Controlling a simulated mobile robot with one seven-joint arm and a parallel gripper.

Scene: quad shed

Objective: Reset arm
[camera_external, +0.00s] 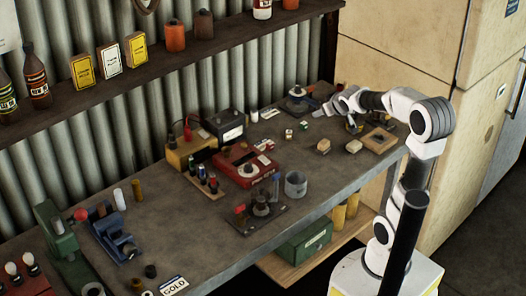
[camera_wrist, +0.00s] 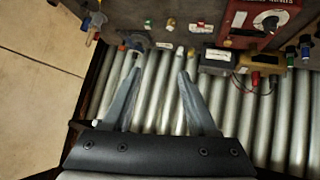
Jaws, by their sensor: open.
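My arm rises from its white base at the right of the external view and bends over the right end of the workbench (camera_external: 150,205). My gripper (camera_external: 326,108) is above the back right part of the bench, close to the corrugated wall (camera_external: 100,130). In the wrist view, the two fingers of my gripper (camera_wrist: 160,74) stand apart with nothing between them. Behind them is the corrugated wall (camera_wrist: 155,108), with the bench's small items beyond the fingertips.
A red device with a dial (camera_external: 246,165) and a grey cup (camera_external: 296,184) stand on the bench. A wooden tray (camera_external: 380,140) lies near its right end. A shelf (camera_external: 150,72) with bottles and boxes runs along the wall. A tall pale cabinet (camera_external: 405,50) stands behind my arm.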

